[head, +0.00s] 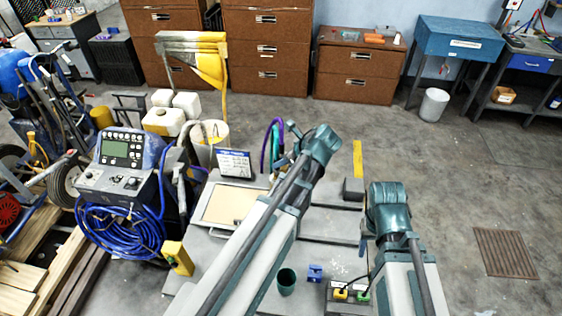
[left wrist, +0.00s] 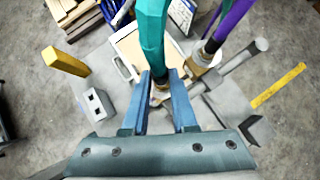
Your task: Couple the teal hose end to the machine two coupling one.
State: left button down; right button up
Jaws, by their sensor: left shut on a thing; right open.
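The teal hose (left wrist: 152,35) runs down between the two blue fingers of my left gripper (left wrist: 162,82) in the left wrist view. The gripper is shut on the teal hose end, whose pale metal fitting (left wrist: 160,94) shows between the fingers. In the head view the teal hose (head: 275,142) shows beside my left wrist. A purple hose (left wrist: 232,20) with a brass-coloured fitting (left wrist: 205,56) stands close to the right, by a grey pipe. I cannot tell which fitting is machine two coupling one. My right gripper (head: 364,240) is open, low beside its arm and mostly hidden.
A grey machine with a panel (head: 122,150) and coiled blue hose stands left. A yellow post (head: 357,160), green cup (head: 287,282) and blue block (head: 315,272) stand around.

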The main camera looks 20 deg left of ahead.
pick_arm(q)
jog(key=shift+f+b, duration=1.3)
dwell(0.6)
jog(key=shift+c, duration=1.5)
grip_release()
jog(key=shift+r, duration=0.15)
jog(key=p+v, duration=0.5)
jog(key=v, duration=0.2)
jog(key=s+d+f+n+h+b, duration=0.2)
jog(key=s+d+f+n+b, duration=0.3)
jog(key=f, duration=0.3)
jog(key=s+d+f+n+g+h+b, duration=0.1)
jog(key=s+d+f+n+h+b, duration=0.1)
jog(key=s+d+f+n+b, duration=0.3)
jog(key=s+d+f+n+g+h+b, duration=0.1)
jog(key=s+d+f+n+h+b, duration=0.1)
jog(key=s+d+f+n+b, duration=0.3)
notch_tip(320, 180, down, 7)
jog(key=d+n+b, duration=0.1)
jog(key=n+b, duration=0.1)
jog(key=b, duration=0.2)
jog(key=shift+d+r+h, duration=0.2)
jog(key=shift+d+h, duration=0.1)
jog(key=shift+d, duration=0.05)
